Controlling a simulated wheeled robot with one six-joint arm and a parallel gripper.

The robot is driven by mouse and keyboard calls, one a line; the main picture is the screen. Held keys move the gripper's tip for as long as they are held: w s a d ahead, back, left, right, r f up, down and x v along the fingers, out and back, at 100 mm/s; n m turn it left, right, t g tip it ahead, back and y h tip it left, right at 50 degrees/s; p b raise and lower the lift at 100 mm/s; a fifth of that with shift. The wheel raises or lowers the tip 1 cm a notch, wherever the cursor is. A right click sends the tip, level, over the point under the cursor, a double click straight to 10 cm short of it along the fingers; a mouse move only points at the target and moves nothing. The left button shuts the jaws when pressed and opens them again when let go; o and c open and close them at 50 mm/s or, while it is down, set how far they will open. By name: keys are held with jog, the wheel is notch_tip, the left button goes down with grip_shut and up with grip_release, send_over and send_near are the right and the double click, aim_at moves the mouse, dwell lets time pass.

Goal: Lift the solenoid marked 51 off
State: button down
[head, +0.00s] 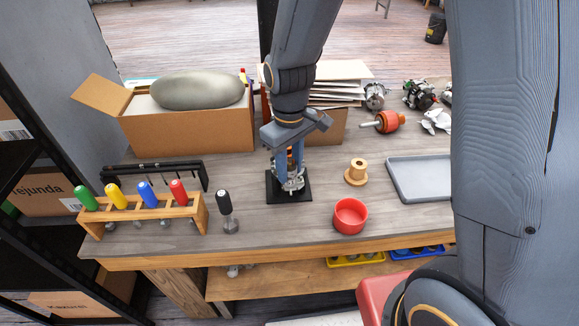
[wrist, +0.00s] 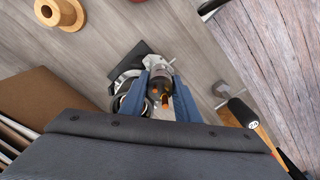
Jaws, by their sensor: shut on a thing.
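The solenoid (wrist: 158,84) is a dark cylinder with copper-coloured studs on its end. It is between the two blue fingers of my gripper (wrist: 157,98) in the wrist view. In the head view my gripper (head: 289,172) points down over a starter-like metal assembly (head: 292,188) on a black square plate (head: 288,197). The fingers are shut on the solenoid, which is mostly hidden behind them in the head view. I cannot read the mark 51. I cannot tell whether the solenoid still touches the assembly below it.
A black-handled tool (head: 225,212) stands left of the plate. A wooden rack (head: 146,214) holds coloured-handled tools. A wooden spool (head: 356,172), a red bowl (head: 350,216) and a grey tray (head: 419,180) lie to the right. A cardboard box (head: 188,132) stands behind.

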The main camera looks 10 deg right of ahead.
aim_at(290, 163)
jog(key=shift+r, duration=0.15)
jog(key=shift+r+p, duration=0.5)
jog(key=shift+p, duration=0.15)
jog(key=shift+r, duration=0.15)
jog(key=shift+r+p, duration=1)
jog(key=shift+p, duration=0.05)
